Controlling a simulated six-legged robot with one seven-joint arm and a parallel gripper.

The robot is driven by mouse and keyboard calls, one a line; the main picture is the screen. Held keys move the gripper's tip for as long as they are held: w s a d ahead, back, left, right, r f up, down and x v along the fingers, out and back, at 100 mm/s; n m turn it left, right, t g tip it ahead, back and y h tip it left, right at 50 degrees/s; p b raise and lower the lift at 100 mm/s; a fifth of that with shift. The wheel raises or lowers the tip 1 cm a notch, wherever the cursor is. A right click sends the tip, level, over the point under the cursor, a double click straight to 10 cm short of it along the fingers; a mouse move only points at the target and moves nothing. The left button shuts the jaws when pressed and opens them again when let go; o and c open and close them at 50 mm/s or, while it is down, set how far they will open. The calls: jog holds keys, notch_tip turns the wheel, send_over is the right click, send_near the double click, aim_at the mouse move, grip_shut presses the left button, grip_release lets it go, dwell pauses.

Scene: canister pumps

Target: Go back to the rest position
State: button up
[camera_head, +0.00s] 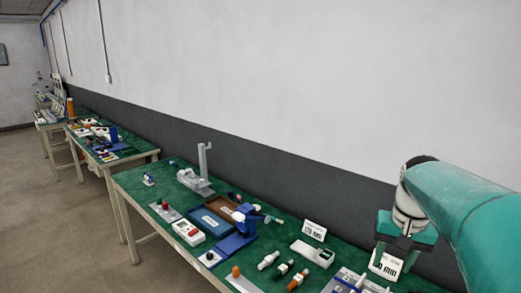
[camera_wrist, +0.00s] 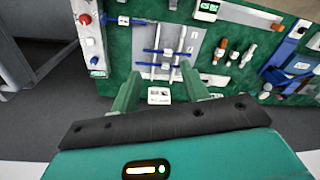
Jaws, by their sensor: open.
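My gripper (camera_head: 393,255) hangs at the right of the head view, above the near end of the green-topped table (camera_head: 160,184). In the wrist view my gripper (camera_wrist: 160,78) shows two green fingers spread apart, with nothing held between them. Beyond the fingertips lies a light grey plate with blue bars (camera_wrist: 170,50). A small white block (camera_wrist: 159,95) shows between the fingers, lower in the picture; I cannot tell how far below them it is.
A white sign (camera_head: 314,230) and a white box with a green inset (camera_head: 312,252) stand left of my gripper. Several small fittings, a brown tray (camera_head: 215,212) and a grey stand (camera_head: 204,165) are farther along. A grey wall runs behind; the floor (camera_head: 80,240) at left is clear.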

jog(key=s+a+f+n+t, duration=0.1)
jog(key=s+a+n+t, duration=0.1)
jog(key=s+a, duration=0.4)
jog(key=s+a+f+n+t, duration=0.2)
jog(key=s+a, duration=0.4)
jog(key=a, duration=0.5)
jog(key=shift+s+a+n, duration=0.25)
jog(key=shift+a+n, duration=0.05)
jog(key=shift+n, duration=0.4)
jog(key=shift+c, duration=1)
